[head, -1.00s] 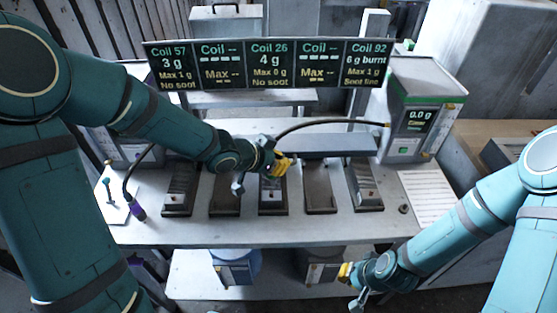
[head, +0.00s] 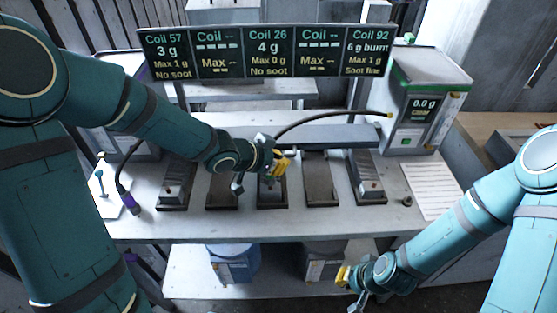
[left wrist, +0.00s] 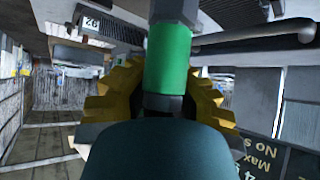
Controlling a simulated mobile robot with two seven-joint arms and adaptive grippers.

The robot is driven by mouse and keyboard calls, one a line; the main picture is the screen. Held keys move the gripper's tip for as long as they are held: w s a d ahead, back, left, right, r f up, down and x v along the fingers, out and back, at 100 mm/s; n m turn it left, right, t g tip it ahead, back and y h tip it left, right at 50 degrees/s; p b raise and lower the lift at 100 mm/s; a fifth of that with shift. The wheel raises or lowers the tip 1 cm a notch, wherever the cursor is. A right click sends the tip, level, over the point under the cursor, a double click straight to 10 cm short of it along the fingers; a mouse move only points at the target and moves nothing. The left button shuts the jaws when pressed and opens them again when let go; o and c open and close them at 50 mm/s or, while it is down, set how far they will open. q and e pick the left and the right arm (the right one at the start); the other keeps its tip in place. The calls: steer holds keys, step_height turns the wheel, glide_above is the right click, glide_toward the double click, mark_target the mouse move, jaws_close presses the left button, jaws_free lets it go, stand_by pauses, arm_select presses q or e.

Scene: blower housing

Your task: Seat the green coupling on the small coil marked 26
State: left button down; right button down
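The green coupling (left wrist: 167,72) stands between the yellow fingers of my left gripper (left wrist: 160,95) in the left wrist view, and the fingers appear closed against its sides. In the head view my left gripper (head: 278,162) is over the middle of the bench, above the back part of the small coil (head: 271,192) in the row's centre, under the "Coil 26" panel. The label 26 (left wrist: 92,23) shows at the upper left in the left wrist view. The gripper hides the coupling's seat. My right gripper (head: 350,280) is low at the front right, away from the coils; its opening is unclear.
The sign (head: 268,53) reads Coil 26: 4 g, max 0 g, no soot. Other coil stands line the bench (head: 330,226). A black hose (head: 335,119) arches right towards a box reading 0.0 g (head: 425,110). A purple-ended hose (head: 131,203) lies left.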

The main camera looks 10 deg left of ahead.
arm_select(q)
steer(key=shift+f+b, duration=1.25)
steer(key=shift+f, duration=0.2)
steer(key=c, duration=1.1)
jaws_free()
steer(key=shift+o, duration=0.2)
steer(key=v, duration=1.2)
